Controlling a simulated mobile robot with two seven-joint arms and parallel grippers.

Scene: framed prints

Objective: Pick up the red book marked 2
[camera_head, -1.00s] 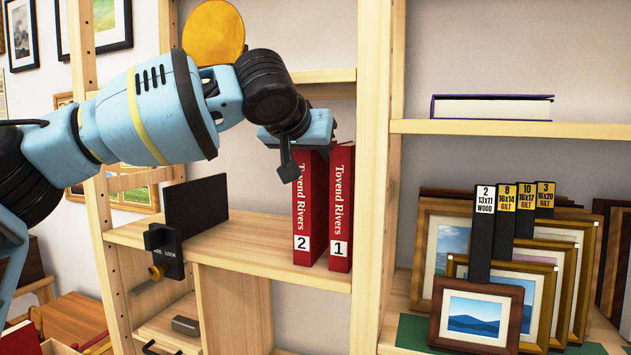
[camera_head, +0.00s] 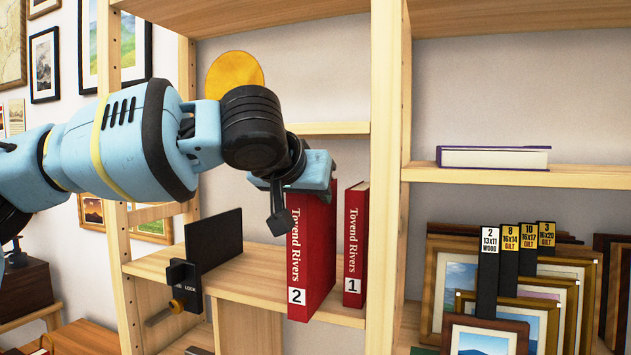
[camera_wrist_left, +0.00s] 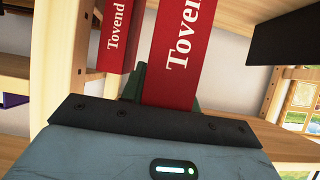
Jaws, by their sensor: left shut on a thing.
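The red book marked 2 (camera_head: 315,245) stands upright at the shelf's front edge, its "Tovend Rivers" spine facing me. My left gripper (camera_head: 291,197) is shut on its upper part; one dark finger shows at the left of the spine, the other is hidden. In the left wrist view the held book (camera_wrist_left: 180,60) rises from between the jaws. The red book marked 1 (camera_head: 355,243) stands to its right, apart from it and farther back. I cannot tell whether book 2's bottom still touches the shelf. My right gripper is not in view.
A wooden upright (camera_head: 385,180) stands just right of book 1. A black bookend-like panel (camera_head: 214,240) with a clamp stands left on the same shelf (camera_head: 245,285). Framed prints (camera_head: 485,335) with label tags fill the right bay, below a purple book (camera_head: 493,157).

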